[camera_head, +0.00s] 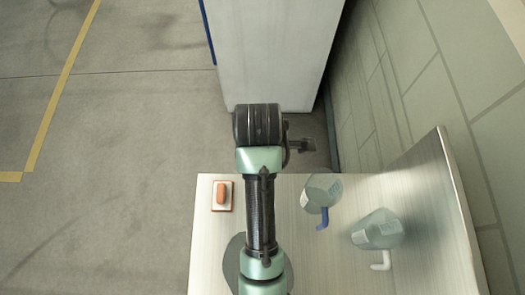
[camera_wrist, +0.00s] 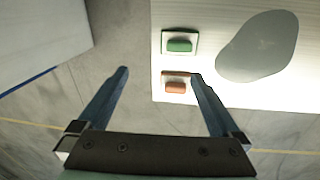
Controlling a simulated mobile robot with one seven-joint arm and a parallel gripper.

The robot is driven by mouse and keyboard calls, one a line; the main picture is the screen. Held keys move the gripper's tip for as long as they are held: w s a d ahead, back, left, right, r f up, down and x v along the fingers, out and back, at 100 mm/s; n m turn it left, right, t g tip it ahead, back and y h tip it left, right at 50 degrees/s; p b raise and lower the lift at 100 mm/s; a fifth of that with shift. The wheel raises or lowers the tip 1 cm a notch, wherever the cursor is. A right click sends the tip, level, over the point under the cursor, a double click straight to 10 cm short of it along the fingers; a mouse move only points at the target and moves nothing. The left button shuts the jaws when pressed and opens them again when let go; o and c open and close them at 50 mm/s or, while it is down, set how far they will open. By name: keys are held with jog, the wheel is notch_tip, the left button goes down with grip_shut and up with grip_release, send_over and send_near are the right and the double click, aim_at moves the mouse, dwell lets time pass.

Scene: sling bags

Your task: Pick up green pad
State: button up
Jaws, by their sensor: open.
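The green pad (camera_wrist: 180,45) sits on a white square base on the table, near its edge, in the wrist view. It cannot be seen in the head view, where my arm covers part of the table. My gripper (camera_wrist: 159,73) is open and empty, its two fingers spread wide. In the wrist view the green pad appears beyond the fingertips, up and right of the middle of the gap. In the head view my gripper (camera_head: 300,146) is mostly hidden behind my wrist, past the table's far edge.
An orange-red pad (camera_wrist: 175,86) on a similar base lies beside the green one, partly near my right fingertip in the picture; it also shows in the head view (camera_head: 222,194). A flat grey rounded shape (camera_wrist: 257,46) lies close by. Two translucent containers (camera_head: 322,188) (camera_head: 378,230) stand right on the table.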

jog(key=shift+n+g, duration=0.5)
jog(key=shift+g, duration=0.2)
jog(key=s+f, duration=0.1)
jog(key=f, duration=0.1)
jog(key=s+f, duration=0.1)
jog(key=f, duration=0.2)
jog(key=s+f, duration=0.1)
jog(key=f, duration=0.1)
jog(key=shift+a+f, duration=0.15)
jog(key=shift+f, duration=0.2)
jog(key=shift+w+d+f+p, duration=0.1)
jog(key=shift+f+p, duration=0.1)
jog(key=shift+f, duration=0.85)
jog(key=shift+w+d+f+p, duration=0.15)
jog(key=shift+f+p, duration=0.1)
jog(key=shift+f, duration=0.75)
jog(key=shift+w+d+f+p, duration=0.1)
jog(key=shift+f+p, duration=0.1)
jog(key=shift+f, duration=0.85)
jog(key=c, duration=1.4)
jog(key=shift+r, duration=0.1)
